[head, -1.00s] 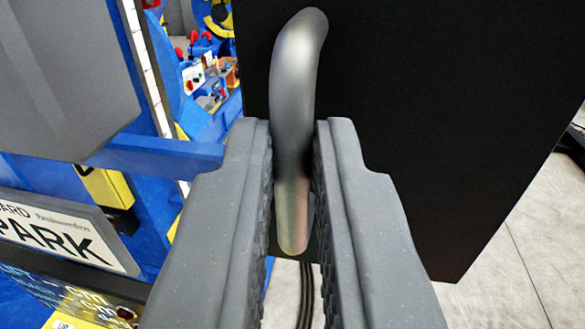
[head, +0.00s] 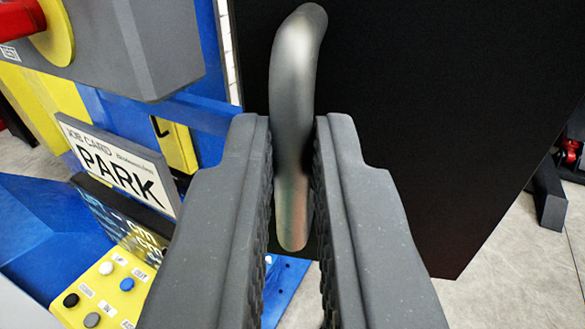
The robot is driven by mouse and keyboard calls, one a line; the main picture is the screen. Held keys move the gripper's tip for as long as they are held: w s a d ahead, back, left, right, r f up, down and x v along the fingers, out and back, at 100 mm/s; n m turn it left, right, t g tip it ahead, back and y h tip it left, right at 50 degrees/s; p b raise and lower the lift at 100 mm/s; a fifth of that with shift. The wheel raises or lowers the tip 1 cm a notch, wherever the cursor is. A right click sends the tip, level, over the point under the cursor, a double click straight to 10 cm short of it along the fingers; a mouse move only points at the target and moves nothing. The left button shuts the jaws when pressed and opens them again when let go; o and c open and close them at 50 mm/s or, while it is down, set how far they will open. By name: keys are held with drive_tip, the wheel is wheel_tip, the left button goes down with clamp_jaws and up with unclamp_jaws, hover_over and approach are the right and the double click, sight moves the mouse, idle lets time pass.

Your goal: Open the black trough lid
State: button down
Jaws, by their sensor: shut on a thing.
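The black trough lid (head: 440,110) is a large flat dark panel that fills the upper right of the head view. A grey metal bar handle (head: 294,65) runs down its left part, with its upper end bent toward the right. My gripper (head: 292,150) is shut on the handle, one finger on each side of it. The handle's lower end shows between the fingers. The fingers hide the panel's lower left part. Where the handle joins the panel is not clear.
On the left are a grey box (head: 110,40) with a red handle (head: 20,18) on a yellow disc, a "JOB CARD PARK" sign (head: 118,165) and a yellow button panel (head: 100,290) on blue framework. Grey floor (head: 500,270) shows at lower right, with a dark object (head: 545,190) beyond the panel.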

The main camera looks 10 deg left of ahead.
drive_tip(key=shift+s+d+n+g+y+p, duration=0.3)
drive_tip(key=shift+s+d+n+y+p, duration=0.2)
drive_tip(key=shift+y, duration=0.35)
drive_tip(key=shift+s+d+n+g+y+p, duration=0.35)
drive_tip(key=shift+n+y, duration=0.25)
drive_tip(key=shift+y, duration=0.25)
drive_tip(key=shift+s+n+y, duration=0.2)
drive_tip(key=shift+n+y, duration=0.1)
drive_tip(key=shift+y, duration=0.1)
drive_tip(key=shift+r+p, duration=0.1)
drive_tip(key=shift+p, duration=0.25)
